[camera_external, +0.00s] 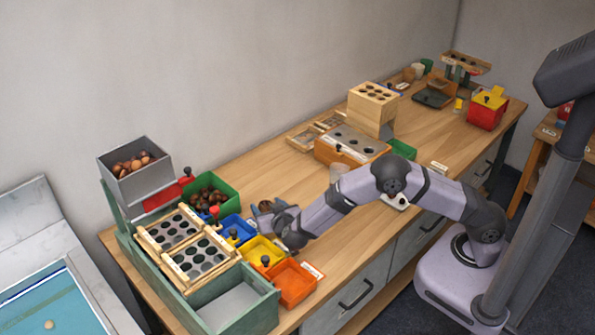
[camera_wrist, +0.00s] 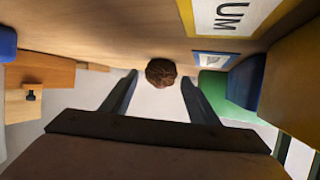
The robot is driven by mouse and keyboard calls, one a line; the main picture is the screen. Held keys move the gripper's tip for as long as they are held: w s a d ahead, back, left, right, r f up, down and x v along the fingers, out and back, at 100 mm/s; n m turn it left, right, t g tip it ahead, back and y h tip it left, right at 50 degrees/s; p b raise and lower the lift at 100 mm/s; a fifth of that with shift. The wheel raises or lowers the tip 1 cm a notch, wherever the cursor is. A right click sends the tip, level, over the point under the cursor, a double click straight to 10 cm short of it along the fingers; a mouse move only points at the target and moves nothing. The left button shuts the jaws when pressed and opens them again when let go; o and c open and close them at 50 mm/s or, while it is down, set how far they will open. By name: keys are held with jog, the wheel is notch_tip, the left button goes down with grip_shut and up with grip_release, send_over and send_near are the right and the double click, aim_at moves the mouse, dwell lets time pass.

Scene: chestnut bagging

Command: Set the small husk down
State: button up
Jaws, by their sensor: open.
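The small husk is a brown, rough round piece (camera_wrist: 161,72) in the wrist view. It sits between and just beyond the tips of my two dark fingers. My gripper (camera_wrist: 160,85) is open, with a gap visible on both sides of the husk. In the external view my gripper (camera_external: 265,207) is low over the bench, to the right of the green and blue bins. What lies directly under the husk is hard to tell.
A green bin of brown nuts (camera_external: 211,197), a blue bin (camera_external: 235,229), a yellow bin (camera_external: 262,251) and an orange bin (camera_external: 291,284) line the bench beside trays with holes (camera_external: 198,258). A wooden box (camera_external: 350,146) stands further back. Bare bench (camera_external: 262,170) lies between.

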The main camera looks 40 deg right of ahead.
aim_at(267, 205)
jog(key=shift+s+a+r, duration=0.2)
jog(key=shift+s+r, duration=0.1)
jog(key=shift+s, duration=0.1)
jog(key=shift+v, duration=1.2)
notch_tip(267, 205, up, 7)
jog(key=shift+w+d, duration=0.15)
jog(key=shift+w, duration=0.05)
